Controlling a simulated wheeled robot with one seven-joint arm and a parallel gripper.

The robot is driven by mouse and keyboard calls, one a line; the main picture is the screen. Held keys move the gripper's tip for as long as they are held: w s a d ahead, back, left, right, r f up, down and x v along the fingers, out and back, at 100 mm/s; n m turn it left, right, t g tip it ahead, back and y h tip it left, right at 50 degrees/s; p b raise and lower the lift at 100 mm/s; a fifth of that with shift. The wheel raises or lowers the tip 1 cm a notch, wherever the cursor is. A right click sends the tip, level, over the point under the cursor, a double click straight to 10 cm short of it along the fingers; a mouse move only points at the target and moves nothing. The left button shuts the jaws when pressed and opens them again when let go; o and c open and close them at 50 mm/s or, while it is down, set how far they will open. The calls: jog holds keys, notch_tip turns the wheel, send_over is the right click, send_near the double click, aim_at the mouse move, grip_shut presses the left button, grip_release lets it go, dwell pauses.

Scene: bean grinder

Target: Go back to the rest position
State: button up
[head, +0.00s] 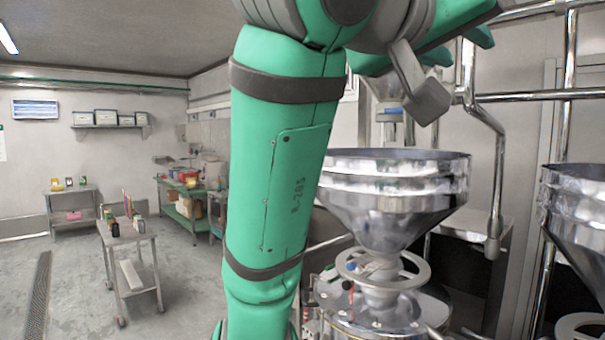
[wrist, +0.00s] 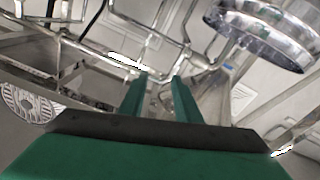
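My arm rises through the middle of the head view and bends to the right at the top. My gripper (head: 461,47) is up high, above and behind the near steel hopper (head: 392,185), partly hidden by my own arm links. In the wrist view my gripper (wrist: 161,78) shows two green fingers with a gap between them. A round steel rim (wrist: 262,38) is at the upper right of the wrist view, apart from the fingers.
Steel pipes (head: 530,96) run close by my gripper on the right. A second hopper (head: 580,215) stands at the right edge. The grinder base (head: 375,318) is below the near hopper. A small trolley (head: 128,240) stands at left, with open floor (head: 75,300) around it.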

jog(key=w+a+f+n+t+y, duration=0.1)
jog(key=w+a+f+n+t, duration=0.15)
jog(key=w+f, duration=0.9)
jog(key=w+a+f+n+t, duration=0.1)
jog(key=w+a+f+n, duration=0.2)
jog(key=w+f, duration=0.8)
jog(key=s+a+f+n+t+y, duration=0.1)
jog(key=s+a+f+n+y, duration=0.15)
jog(key=f, duration=1.55)
jog(key=s+a+f+n+t+y, duration=0.15)
jog(key=a+f+y, duration=0.25)
jog(key=f, duration=1.5)
jog(key=s+a+f+n+g+y, duration=0.1)
jog(key=s+a+f+y, duration=0.1)
jog(key=s+f, duration=0.9)
jog(key=s+a+f+y, duration=0.3)
jog(key=s+f, duration=0.6)
jog(key=f, duration=0.4)
jog(key=s+a+f+m+g+y, duration=0.1)
jog(key=s+m, duration=0.3)
jog(key=s, duration=2.4)
jog(key=shift+s+a+f+g, duration=0.35)
jog(key=shift+a+f+g, duration=0.05)
jog(key=shift+f+g, duration=0.1)
